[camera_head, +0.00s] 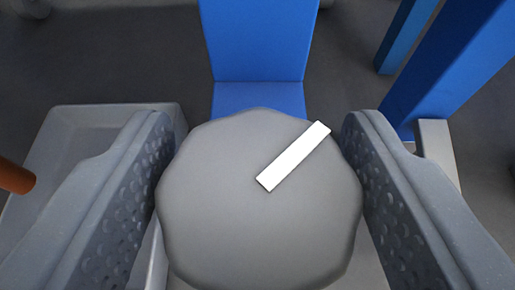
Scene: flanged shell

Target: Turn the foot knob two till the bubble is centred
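A grey knob (225,215) with a scalloped rim fills the middle of the view, seen from above. A white bar mark (293,156) on its top runs from near the centre towards the upper right rim. My gripper (260,185) has one dimpled grey finger on each side of the knob. Both fingers meet its rim at the left and right, so the gripper looks shut on it. No number shows on the knob, so I cannot tell from the picture which foot knob it is. No bubble level is in view.
A blue upright (258,40) stands just behind the knob. More blue posts (445,65) stand at the upper right, with a light grey block (437,150) below. A pale shallow tray (95,117) lies at the left, with an orange-brown rod end (15,178) beside it.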

